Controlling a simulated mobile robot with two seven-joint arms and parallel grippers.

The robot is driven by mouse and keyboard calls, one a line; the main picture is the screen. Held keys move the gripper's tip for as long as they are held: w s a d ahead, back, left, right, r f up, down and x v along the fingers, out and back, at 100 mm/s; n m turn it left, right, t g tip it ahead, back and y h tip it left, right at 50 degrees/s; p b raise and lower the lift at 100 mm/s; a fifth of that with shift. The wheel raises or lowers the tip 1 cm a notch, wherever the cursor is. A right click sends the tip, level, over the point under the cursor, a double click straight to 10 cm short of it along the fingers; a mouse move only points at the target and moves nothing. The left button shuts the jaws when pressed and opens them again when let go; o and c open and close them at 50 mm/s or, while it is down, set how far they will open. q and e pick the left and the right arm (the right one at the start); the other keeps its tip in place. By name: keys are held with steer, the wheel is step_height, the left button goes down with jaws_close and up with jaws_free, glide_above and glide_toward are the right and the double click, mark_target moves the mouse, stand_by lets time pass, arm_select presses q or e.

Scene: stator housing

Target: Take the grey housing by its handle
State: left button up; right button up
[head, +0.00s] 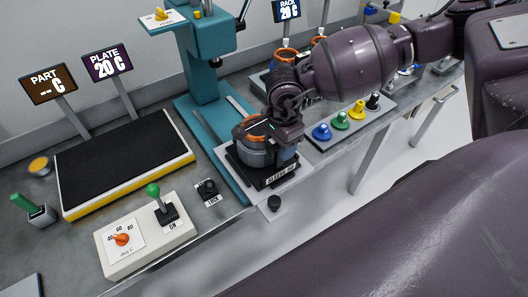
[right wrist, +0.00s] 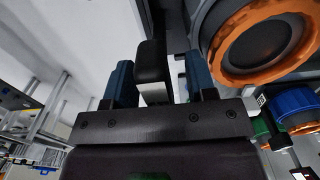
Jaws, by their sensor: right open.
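The grey housing (head: 258,155), with an orange ring on top, sits upright on a black labelled base at the foot of the teal press in the head view. My right gripper (head: 272,126) is at its top and hides part of it. In the right wrist view the open right gripper (right wrist: 158,78) has one blue finger on each side of a black handle (right wrist: 152,62) with a pale lower part. Gaps show between fingers and handle. A grey body with an orange ring (right wrist: 218,60), apparently the housing, is close by at upper right. My left gripper is not in view.
The teal press column (head: 203,75) stands just behind the housing. Blue, green, yellow and black cones (head: 341,120) stand to the right. A black plate with yellow edges (head: 125,160) and a control box with a green lever (head: 145,235) lie to the left.

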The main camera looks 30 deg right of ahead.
steer(key=shift+c, duration=0.5)
jaws_close()
steer(key=shift+w+r, duration=0.1)
stand_by(0.8)
